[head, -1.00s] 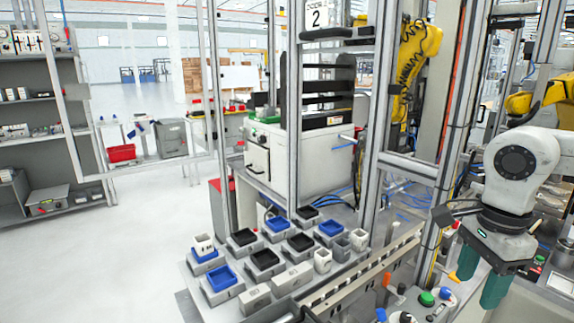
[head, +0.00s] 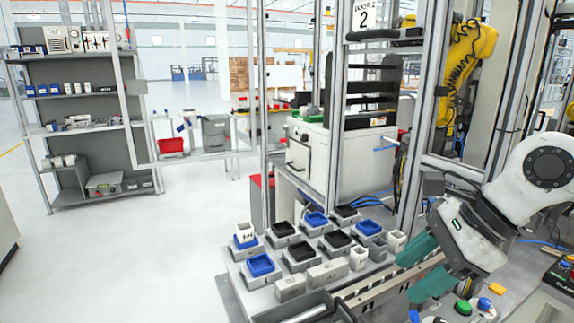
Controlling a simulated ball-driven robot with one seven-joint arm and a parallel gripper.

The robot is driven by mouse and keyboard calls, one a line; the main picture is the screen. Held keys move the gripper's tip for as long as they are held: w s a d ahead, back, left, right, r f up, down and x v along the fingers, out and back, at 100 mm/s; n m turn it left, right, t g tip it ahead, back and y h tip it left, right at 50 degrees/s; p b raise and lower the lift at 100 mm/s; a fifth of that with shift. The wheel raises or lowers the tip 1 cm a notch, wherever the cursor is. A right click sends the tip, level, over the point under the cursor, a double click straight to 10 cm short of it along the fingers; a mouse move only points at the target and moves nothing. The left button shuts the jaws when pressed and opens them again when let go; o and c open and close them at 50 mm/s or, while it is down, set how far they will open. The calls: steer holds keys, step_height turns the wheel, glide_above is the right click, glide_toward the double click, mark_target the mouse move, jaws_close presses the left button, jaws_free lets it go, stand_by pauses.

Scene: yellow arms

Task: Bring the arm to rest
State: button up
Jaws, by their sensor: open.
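My white arm comes in from the right edge. My gripper (head: 424,268) has two green fingers that stand apart with nothing between them. It points left and sits over the right side of the work table, close to the metal rail (head: 385,288). The rail is partly hidden behind the fingers.
A table with grey trays holds blue (head: 260,265) and black (head: 299,252) bins and small white boxes left of my gripper. A control panel with a green button (head: 462,307) lies below the arm. Metal posts (head: 409,190) stand behind. The floor at left is clear.

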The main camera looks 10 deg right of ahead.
steer(key=a+r+m+t+y, duration=0.1)
steer(key=a+r+t+y, duration=0.1)
steer(key=a+r+y, duration=1.1)
step_height(320, 180, up, 16)
steer(key=w+d+f+m+t+y, duration=0.1)
steer(key=d+m+t+y, duration=0.15)
steer(key=m+t, duration=0.85)
steer(key=w+d+f+m+t+h, duration=0.3)
steer(key=d+f+m+t+h, duration=0.25)
steer(key=m+h, duration=0.7)
steer(key=w+d+f+m+t+h, duration=0.35)
steer(key=d+m+h, duration=0.4)
steer(key=m, duration=0.85)
step_height(320, 180, down, 23)
steer(key=s+d+m+g+h, duration=0.1)
steer(key=d+m+g+h, duration=0.1)
steer(key=m+g+h, duration=0.45)
steer(key=s+f+m+g+y+b, duration=0.2)
steer(key=s+f+g, duration=0.6)
steer(key=s+f, duration=0.8)
steer(key=s+f+m+g+y+b, duration=0.2)
steer(key=s+f+g+b, duration=0.3)
steer(key=s+f, duration=1.2)
step_height(320, 180, down, 8)
steer(key=m+g, duration=0.1)
steer(key=g, duration=0.3)
steer(key=shift+a+m+y, duration=0.3)
steer(key=shift+y, duration=0.1)
